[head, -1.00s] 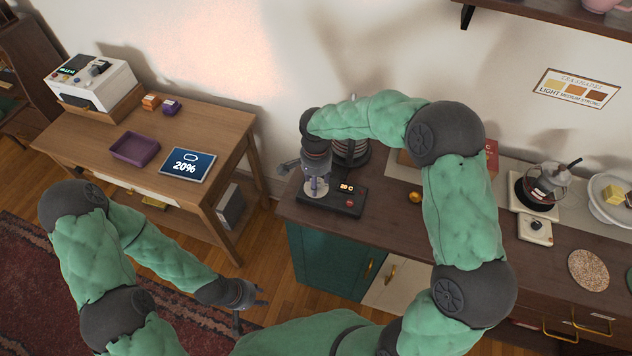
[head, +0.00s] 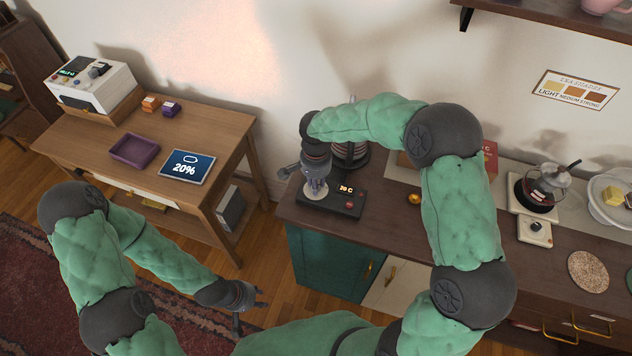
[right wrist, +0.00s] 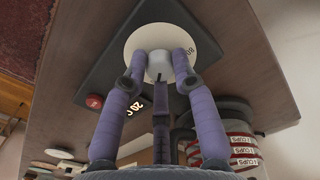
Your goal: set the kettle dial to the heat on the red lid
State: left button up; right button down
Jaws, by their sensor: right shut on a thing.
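The dark kettle base (head: 318,202) stands on the left end of the counter, with a lit temperature display (head: 346,189) and a red button (head: 349,205). My left gripper (head: 247,297) hangs empty, fingers apart, left of the counter.
A banded jug (head: 352,154) stands behind the base; in the right wrist view it carries cup markings (right wrist: 236,140). A small gold ball (head: 414,197) lies on the counter.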

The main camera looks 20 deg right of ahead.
jog(key=n+p, duration=0.1)
jog(key=n, duration=0.4)
jog(key=shift+s+n+p, duration=0.1)
jog(key=shift+n+p, duration=0.2)
jog(key=shift+p, duration=0.1)
jog(key=n+p, duration=0.2)
jog(key=n, duration=0.4)
jog(key=n+p, duration=0.2)
jog(key=n, duration=0.3)
jog(key=shift+n, duration=0.4)
jog(key=n+p, duration=0.2)
jog(key=n, duration=0.3)
jog(key=shift+f+n, duration=0.1)
jog(key=shift+n, duration=0.2)
jog(key=c, duration=1)
grip_release()
jog(key=shift+d, duration=0.1)
